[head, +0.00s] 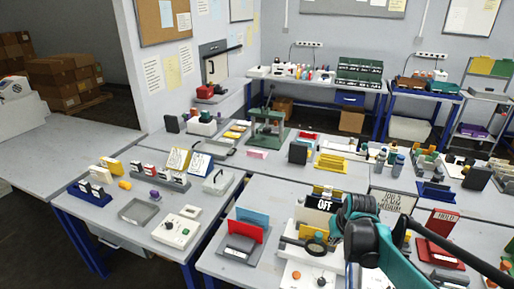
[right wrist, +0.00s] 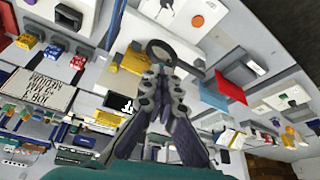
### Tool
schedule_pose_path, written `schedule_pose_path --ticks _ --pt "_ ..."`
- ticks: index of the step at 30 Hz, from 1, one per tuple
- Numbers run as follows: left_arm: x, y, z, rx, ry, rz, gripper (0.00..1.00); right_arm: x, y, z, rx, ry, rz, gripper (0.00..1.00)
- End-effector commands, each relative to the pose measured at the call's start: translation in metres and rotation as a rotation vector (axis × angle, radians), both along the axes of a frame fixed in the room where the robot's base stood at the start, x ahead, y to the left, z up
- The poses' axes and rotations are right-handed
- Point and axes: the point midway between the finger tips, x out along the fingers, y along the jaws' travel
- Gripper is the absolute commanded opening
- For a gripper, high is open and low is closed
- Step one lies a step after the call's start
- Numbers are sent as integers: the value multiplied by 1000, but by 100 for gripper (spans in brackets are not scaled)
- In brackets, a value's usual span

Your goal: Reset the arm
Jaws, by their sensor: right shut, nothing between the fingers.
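My right gripper (head: 350,226) hangs over the near right table, on the end of my dark and teal arm. In the right wrist view, its fingers (right wrist: 158,80) are together with nothing between them. Beyond the fingertips is a dark ring with a handle (right wrist: 162,50), like a magnifying glass; it also shows in the head view (head: 318,245), left of the gripper. I cannot tell whether the fingertips touch anything. My left gripper is not in view.
The OFF sign (head: 322,204) stands just behind the gripper. Red and blue panels (head: 251,223) stand to its left, and a red upright holder (head: 442,224) to its right. The job sign (head: 394,203) is close by. The tables are crowded with small items.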

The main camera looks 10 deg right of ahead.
Motion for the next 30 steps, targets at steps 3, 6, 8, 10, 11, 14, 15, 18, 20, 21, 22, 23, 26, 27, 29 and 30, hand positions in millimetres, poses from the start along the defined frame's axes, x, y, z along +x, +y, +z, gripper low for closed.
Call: schedule_pose_path --ticks 3,6,8,10,11,14,15,18,20,21,22,23,26,27,29,30 --pt "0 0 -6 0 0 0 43 -10 18 3 -6 -15 17 0" --pt "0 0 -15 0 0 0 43 -29 48 7 -14 -44 46 0" --pt "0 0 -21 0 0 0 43 -44 69 8 -20 -67 67 0" --pt "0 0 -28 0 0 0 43 -64 92 6 -25 -96 92 0" --pt "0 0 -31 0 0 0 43 -72 101 5 -27 -108 104 0" --pt "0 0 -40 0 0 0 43 -100 128 -3 -29 -149 139 0" --pt "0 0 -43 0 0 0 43 -110 137 -7 -29 -165 151 0" --pt "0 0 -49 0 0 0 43 -130 153 -17 -28 -198 178 0" --pt "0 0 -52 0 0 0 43 -139 160 -22 -27 -213 190 0" --pt "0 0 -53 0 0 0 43 -144 164 -25 -26 -221 197 0" --pt "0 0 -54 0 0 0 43 -146 166 -27 -25 -226 201 0" --pt "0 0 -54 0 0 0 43 -148 167 -28 -25 -230 203 0" --pt "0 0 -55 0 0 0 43 -152 170 -30 -24 -237 208 0" --pt "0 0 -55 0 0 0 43 -152 170 -30 -24 -238 208 0" --pt "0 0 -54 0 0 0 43 -152 170 -30 -23 -239 208 0" --pt "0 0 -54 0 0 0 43 -152 170 -30 -24 -238 208 0"
